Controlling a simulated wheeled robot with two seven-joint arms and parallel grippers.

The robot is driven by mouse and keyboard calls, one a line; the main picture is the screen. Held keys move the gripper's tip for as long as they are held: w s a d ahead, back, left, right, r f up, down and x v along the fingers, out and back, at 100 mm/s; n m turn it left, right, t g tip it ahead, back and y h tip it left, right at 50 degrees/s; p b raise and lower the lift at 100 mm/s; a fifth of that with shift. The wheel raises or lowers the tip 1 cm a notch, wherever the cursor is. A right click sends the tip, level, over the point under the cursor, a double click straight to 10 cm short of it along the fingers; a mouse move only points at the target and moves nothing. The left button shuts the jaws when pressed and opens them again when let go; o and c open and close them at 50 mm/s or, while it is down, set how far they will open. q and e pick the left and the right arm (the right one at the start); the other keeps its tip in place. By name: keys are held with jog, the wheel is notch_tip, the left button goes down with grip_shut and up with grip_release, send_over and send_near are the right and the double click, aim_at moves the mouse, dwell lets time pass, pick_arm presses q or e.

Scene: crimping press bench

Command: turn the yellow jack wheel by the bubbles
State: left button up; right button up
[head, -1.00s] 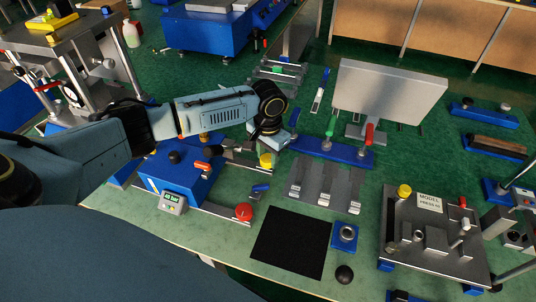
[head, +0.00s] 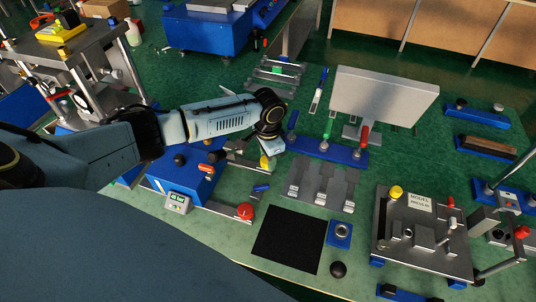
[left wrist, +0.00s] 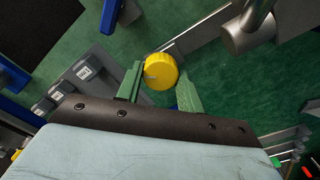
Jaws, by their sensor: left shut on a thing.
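The yellow jack wheel (left wrist: 161,71) is a ribbed round knob, seen close up in the left wrist view between the two green fingers of my left gripper (left wrist: 160,85). My left gripper is shut on the wheel. In the head view the wheel (head: 265,162) shows just below my left gripper (head: 269,150), at the end of a grey bar beside the blue press unit (head: 185,180). I cannot make out any level bubbles clearly. My right gripper is not in view.
A red knob (head: 245,211), a grey slotted plate (head: 318,184) and a black mat (head: 289,239) lie nearby. A blue rail (head: 327,150) with upright handles and a grey panel (head: 384,100) stand behind. Another yellow knob (head: 395,191) sits on the model plate (head: 425,250) at right.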

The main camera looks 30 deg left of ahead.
pick_arm(q)
jog(key=o, duration=1)
jog(key=shift+r, duration=0.1)
notch_tip(320, 180, up, 13)
jog(key=shift+r+p, duration=0.1)
jog(key=shift+p, duration=0.85)
jog(key=shift+r, duration=0.1)
